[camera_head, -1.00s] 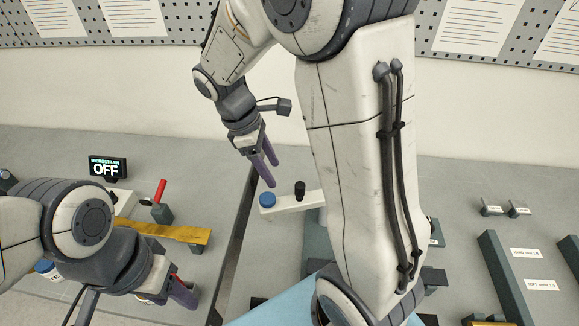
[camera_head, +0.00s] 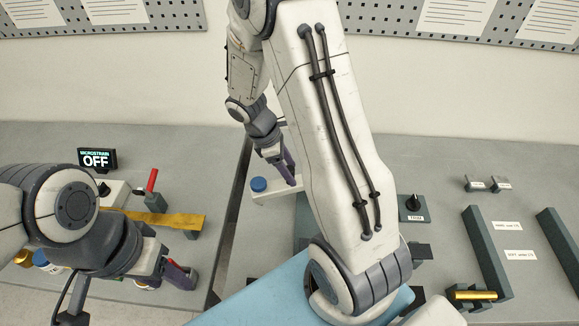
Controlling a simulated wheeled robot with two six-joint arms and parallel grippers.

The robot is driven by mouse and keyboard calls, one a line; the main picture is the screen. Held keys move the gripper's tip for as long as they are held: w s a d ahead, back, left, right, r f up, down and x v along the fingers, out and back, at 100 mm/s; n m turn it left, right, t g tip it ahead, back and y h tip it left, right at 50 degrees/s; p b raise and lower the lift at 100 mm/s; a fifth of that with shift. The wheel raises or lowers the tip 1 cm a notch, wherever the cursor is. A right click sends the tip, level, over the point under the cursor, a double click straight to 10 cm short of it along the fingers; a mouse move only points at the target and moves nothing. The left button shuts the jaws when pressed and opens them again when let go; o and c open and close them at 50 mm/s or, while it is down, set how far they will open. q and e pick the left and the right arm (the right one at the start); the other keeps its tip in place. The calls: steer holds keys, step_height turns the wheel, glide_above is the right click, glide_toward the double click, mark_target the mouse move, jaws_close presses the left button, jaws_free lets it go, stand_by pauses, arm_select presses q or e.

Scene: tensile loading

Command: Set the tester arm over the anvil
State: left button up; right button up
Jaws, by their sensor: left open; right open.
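The tester arm (camera_head: 272,192) is a white bar with a blue round cap (camera_head: 259,184) at its left end; its right part runs behind my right arm. My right gripper (camera_head: 288,174) is open, with its purple fingers over the middle of the bar. The black knob on the bar is hidden by the fingers, and I cannot tell whether they surround it. The anvil cannot be made out; my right arm covers that part of the bench. My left gripper (camera_head: 183,277) is open at the lower left, apart from the tester arm.
A display reading OFF (camera_head: 97,159), a red lever (camera_head: 152,180) and a yellow strip (camera_head: 166,219) stand at the left. A TRIM knob (camera_head: 412,204), dark rails (camera_head: 487,252) and a gold specimen (camera_head: 474,295) are at the right. A gap separates the benches.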

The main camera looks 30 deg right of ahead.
jaws_close()
stand_by(1.4)
